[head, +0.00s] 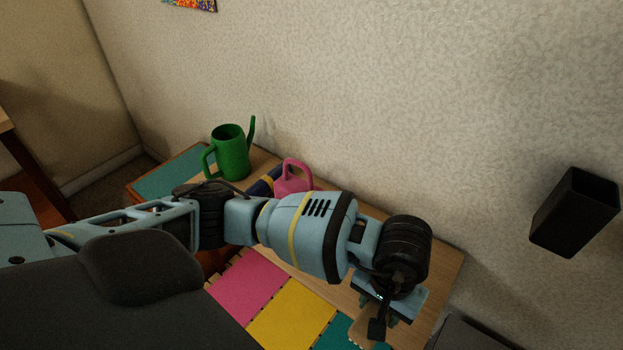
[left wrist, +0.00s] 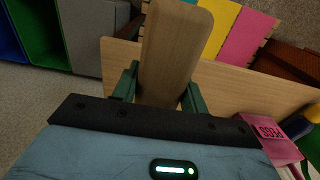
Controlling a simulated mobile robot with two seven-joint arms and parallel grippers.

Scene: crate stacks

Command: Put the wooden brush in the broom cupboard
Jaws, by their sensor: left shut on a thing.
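My left gripper (head: 378,312) is over the wooden table at the right end of the arm. Its two green fingers (left wrist: 158,92) are shut on the wooden brush. The brush (left wrist: 172,45) shows in the left wrist view as a pale brown, rounded wooden piece between the fingers, pointing away from the wrist. In the head view only a small part of the brush (head: 362,328) shows below the gripper; the rest is hidden. I cannot tell whether it touches the table. My right gripper is not in view. I cannot make out a broom cupboard in either view.
A black box (head: 575,215) is at the right. Blue and green bins (left wrist: 38,30) show in the wrist view.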

